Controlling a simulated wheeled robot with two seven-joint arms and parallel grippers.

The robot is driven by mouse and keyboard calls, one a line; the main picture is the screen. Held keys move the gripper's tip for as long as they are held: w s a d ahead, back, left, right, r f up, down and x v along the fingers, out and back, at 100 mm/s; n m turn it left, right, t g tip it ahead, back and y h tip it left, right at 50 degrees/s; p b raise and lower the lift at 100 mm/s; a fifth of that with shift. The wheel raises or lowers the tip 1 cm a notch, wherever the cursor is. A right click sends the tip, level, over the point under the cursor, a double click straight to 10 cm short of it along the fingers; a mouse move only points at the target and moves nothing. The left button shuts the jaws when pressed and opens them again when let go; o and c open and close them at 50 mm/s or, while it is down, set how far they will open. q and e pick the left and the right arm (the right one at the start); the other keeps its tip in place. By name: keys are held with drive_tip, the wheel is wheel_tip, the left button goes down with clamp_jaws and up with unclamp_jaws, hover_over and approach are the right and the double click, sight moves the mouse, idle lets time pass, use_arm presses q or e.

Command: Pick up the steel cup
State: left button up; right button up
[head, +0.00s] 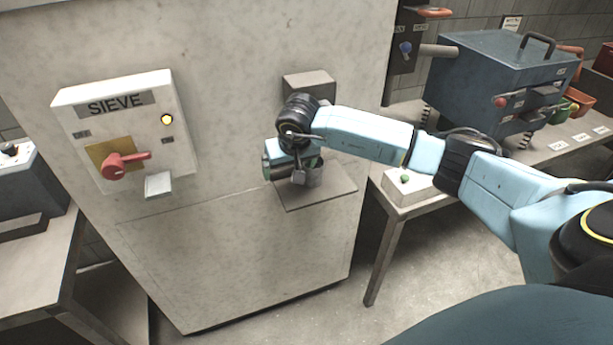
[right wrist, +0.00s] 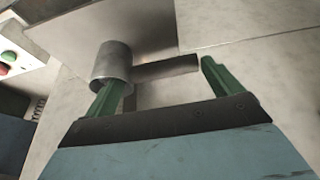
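The steel cup (head: 313,177) is a small grey metal cylinder at the small shelf (head: 335,190) on the front of the sieve machine. My right gripper (head: 290,170) is at the cup, with its green fingers partly hidden by the wrist. In the right wrist view the steel cup (right wrist: 112,62) is at the tip of the left-hand green finger and hides that tip. I cannot tell whether they touch. The right gripper (right wrist: 160,82) is open, with a wide gap between its fingers. My left gripper is not in view.
The sieve panel (head: 125,130), with a red switch and a lit yellow lamp, is left of my arm. A grey box (head: 310,84) juts from the machine above the shelf. A bench (head: 400,205) with a blue machine (head: 490,75) stands to the right.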

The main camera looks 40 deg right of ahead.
drive_tip(key=c, duration=0.9)
drive_tip(key=shift+c, duration=0.6)
drive_tip(key=shift+r, duration=0.15)
